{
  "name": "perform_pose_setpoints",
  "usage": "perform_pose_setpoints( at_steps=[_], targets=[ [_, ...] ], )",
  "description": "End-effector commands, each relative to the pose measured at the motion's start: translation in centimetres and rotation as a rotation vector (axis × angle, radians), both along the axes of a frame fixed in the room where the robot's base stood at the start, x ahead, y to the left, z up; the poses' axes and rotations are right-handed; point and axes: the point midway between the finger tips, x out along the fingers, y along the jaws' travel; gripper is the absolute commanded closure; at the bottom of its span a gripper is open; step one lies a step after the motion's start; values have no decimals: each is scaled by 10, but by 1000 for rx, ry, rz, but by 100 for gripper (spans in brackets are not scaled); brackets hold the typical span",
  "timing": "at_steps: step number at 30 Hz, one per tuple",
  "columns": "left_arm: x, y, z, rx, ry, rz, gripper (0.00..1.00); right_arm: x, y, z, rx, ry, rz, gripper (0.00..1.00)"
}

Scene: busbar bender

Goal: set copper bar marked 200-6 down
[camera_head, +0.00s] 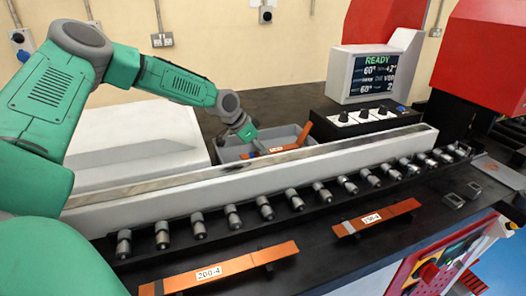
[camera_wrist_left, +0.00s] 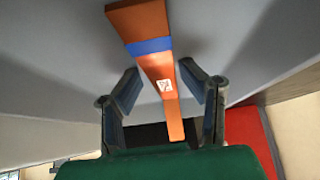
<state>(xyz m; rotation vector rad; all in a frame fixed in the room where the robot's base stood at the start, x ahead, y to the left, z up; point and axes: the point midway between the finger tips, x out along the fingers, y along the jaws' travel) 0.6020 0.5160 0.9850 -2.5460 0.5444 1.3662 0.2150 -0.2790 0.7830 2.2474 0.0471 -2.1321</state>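An orange copper bar (camera_head: 289,146) with a white label lies in the grey tray (camera_head: 228,152) behind the long white beam; the label is too small to read. In the left wrist view the bar (camera_wrist_left: 140,20) has a blue band and a label, and it rests on a grey surface. My left gripper (camera_head: 247,134) is just above the tray, over the bar's left part. In the wrist view its two fingers (camera_wrist_left: 160,76) stand apart, one each side of the bar, with gaps visible. My right gripper is not in view.
Copper bars marked 200-4 (camera_head: 235,267) and, less clearly, 150-4 (camera_head: 390,213) lie on the dark front bench. A row of grey rollers (camera_head: 265,207) fronts the white beam (camera_head: 330,160). A monitor reading READY (camera_head: 376,72) and a knob box (camera_head: 350,116) stand behind.

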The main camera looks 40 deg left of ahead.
Motion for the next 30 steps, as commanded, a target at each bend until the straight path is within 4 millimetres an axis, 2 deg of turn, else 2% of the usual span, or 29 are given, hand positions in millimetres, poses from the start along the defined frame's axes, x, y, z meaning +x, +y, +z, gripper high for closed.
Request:
perform_pose_setpoints(
  at_steps=[1, 17, 23, 30],
  targets=[
    [-8, 1, -12, 7, 29, -2, 55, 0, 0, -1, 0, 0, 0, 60],
    [-10, 0, -10, 3, 35, -4, 55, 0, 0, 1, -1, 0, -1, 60],
    [-14, 3, 16, 4, 25, -3, 55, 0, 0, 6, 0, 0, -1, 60],
    [-35, 10, 57, 4, 17, -3, 55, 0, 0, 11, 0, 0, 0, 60]
  ],
)
